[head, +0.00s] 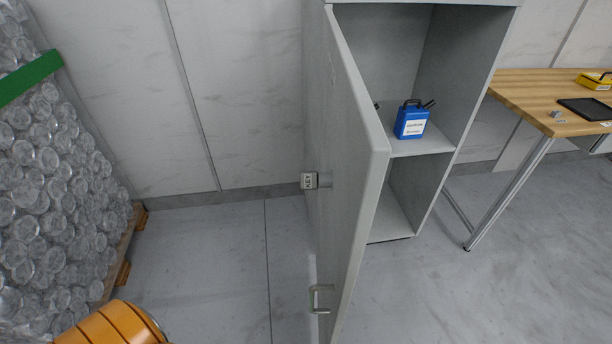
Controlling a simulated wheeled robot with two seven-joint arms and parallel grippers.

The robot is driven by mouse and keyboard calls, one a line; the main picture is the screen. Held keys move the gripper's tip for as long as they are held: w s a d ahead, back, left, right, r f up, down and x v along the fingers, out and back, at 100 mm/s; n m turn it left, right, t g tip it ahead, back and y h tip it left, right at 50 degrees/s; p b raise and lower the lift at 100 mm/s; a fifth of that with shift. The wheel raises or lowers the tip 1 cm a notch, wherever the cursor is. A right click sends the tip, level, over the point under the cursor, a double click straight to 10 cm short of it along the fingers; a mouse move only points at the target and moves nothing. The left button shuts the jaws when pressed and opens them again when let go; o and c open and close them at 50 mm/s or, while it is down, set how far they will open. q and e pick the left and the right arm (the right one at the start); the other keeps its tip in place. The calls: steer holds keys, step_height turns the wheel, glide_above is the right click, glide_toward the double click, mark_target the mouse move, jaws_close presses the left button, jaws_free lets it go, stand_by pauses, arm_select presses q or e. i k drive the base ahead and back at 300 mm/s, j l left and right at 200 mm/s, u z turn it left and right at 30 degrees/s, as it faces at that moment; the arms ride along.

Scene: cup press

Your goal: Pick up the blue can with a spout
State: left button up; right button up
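The blue can (411,122) stands upright on a shelf inside the open grey cabinet (476,60). It has a white label, a dark handle on top and a dark spout pointing up to the right. A small dark tip shows left of the can, partly hidden by the door edge; I cannot tell what it is. Neither of my grippers is in view.
The cabinet door (345,170) is swung open towards me, left of the can. A wooden-topped table (525,92) stands right, holding a yellow item (594,81) and a dark tray (588,109). Wrapped clear cups (55,170) are stacked left.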

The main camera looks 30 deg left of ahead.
mark_target(411, 121)
steer(key=i+j+u, duration=0.15)
steer(key=j, duration=0.2)
steer(key=j+u, duration=0.2)
steer(key=j, duration=0.2)
steer(key=k+l, duration=0.1)
steer(key=l, duration=0.25)
steer(key=k+l+u, duration=0.15)
steer(key=l, duration=0.2)
steer(key=i+l+u, duration=0.1)
steer(key=l, duration=0.3)
steer(key=i+l+u, duration=0.1)
steer(key=l, duration=0.25)
steer(key=i+l+u, duration=0.15)
steer(key=l, duration=0.25)
